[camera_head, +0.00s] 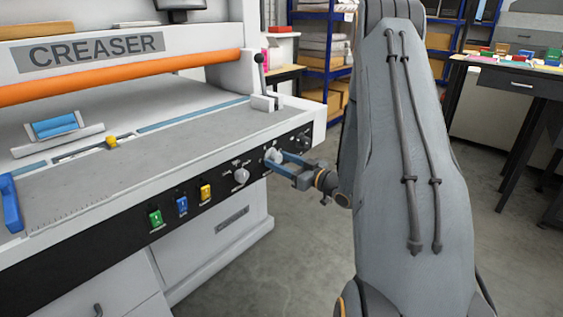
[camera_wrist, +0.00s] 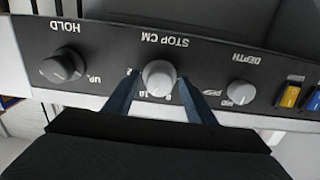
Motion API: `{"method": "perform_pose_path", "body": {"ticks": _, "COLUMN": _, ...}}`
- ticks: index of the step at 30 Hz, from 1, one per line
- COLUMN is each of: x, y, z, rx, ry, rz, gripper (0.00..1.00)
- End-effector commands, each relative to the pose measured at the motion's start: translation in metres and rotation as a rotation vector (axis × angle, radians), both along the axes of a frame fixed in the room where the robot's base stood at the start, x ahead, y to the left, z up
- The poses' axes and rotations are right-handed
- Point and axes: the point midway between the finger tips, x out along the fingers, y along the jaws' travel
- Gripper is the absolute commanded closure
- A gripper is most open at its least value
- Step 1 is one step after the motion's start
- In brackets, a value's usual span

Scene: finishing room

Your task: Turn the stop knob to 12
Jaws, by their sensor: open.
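The stop knob (camera_wrist: 159,77) is a light grey round knob under the upside-down label STOP CM in the wrist view. Its scale is partly hidden by my fingers, and I cannot read its setting. My gripper (camera_wrist: 158,84) is open, with one blue finger on each side of the knob. I cannot tell whether the fingers touch it. In the head view, the stop knob (camera_head: 271,154) sits on the black front panel of the creaser (camera_head: 140,150), and my gripper (camera_head: 281,160) reaches it from the right.
The DEPTH knob (camera_wrist: 241,92) and HOLD knob (camera_wrist: 63,67) flank the stop knob. Green (camera_head: 155,218), blue (camera_head: 182,205) and yellow (camera_head: 205,192) switches sit further left on the panel. A lever (camera_head: 261,75) stands above on the bed.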

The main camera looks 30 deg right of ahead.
Motion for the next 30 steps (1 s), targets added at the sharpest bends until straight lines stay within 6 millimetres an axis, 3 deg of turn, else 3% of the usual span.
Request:
{"method": "perform_pose_path", "body": {"ticks": 4, "x": -0.0001, "y": -0.0003, "z": 0.0, "rx": 0.0, "ry": 0.0, "rz": 0.0, "gripper": 0.5}}
{"method": "perform_pose_path", "body": {"ticks": 11, "x": -0.0003, "y": -0.0004, "z": 0.0001, "rx": 0.0, "ry": 0.0, "rz": -0.001, "gripper": 0.88}}
{"method": "perform_pose_path", "body": {"ticks": 12, "x": -0.0003, "y": -0.0004, "z": 0.0001, "rx": 0.0, "ry": 0.0, "rz": -0.001, "gripper": 0.9}}
{"method": "perform_pose_path", "body": {"ticks": 22, "x": -0.0006, "y": -0.0003, "z": 0.0014, "rx": 0.05, "ry": 0.018, "rz": 0.0, "gripper": 0.9}}
{"method": "perform_pose_path", "body": {"ticks": 30, "x": -0.0012, "y": 0.0002, "z": 0.0027, "rx": 0.22, "ry": 0.079, "rz": -0.001, "gripper": 0.9}}
